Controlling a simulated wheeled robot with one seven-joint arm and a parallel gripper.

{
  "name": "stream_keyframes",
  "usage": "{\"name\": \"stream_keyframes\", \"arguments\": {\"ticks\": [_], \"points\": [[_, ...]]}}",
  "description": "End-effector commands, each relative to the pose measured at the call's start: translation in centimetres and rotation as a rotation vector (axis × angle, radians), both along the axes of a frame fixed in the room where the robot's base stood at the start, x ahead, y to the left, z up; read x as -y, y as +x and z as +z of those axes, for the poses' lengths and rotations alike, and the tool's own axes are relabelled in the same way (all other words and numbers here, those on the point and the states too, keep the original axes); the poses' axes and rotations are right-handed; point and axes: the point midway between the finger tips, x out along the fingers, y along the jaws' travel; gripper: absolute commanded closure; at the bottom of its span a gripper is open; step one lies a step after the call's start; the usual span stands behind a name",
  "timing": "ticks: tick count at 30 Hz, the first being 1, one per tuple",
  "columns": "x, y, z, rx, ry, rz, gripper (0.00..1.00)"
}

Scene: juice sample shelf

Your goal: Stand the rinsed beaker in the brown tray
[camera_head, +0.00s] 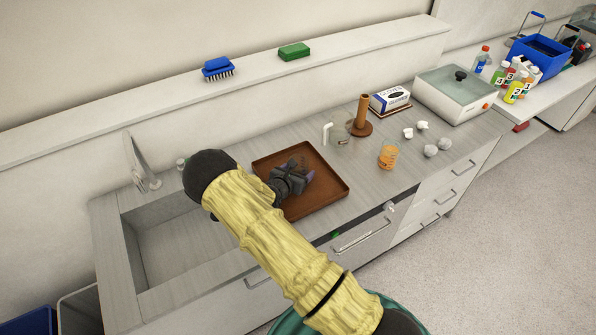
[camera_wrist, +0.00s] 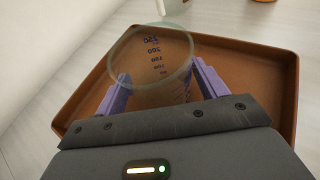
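The brown tray (camera_head: 322,203) lies on the counter to the right of the sink; its rim and floor fill much of the wrist view (camera_wrist: 268,70). My gripper (camera_head: 306,174) is over the tray. In the wrist view a clear beaker (camera_wrist: 152,58) with purple volume marks is between the two purple fingers of my gripper (camera_wrist: 162,85), which appear to press on its sides. Its round open rim faces the camera. The beaker's base is hidden, so I cannot tell whether it touches the tray floor. In the head view the beaker is not clearly visible.
The sink basin (camera_head: 180,243) is left of the tray. Small white and grey lumps (camera_head: 431,150) lie further right. A drawer (camera_head: 362,238) below looks slightly open.

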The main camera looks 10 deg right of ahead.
Motion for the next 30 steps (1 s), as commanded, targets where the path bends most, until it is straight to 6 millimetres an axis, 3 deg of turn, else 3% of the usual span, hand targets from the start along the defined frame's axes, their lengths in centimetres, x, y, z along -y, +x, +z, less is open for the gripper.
{"name": "stream_keyframes", "arguments": {"ticks": [14, 30], "points": [[-0.3, -0.2, 0.4, 0.0, 0.0, 0.001, 0.18], [-5.8, -7.1, 3.9, 0.0, 0.002, 0.004, 0.18]]}}
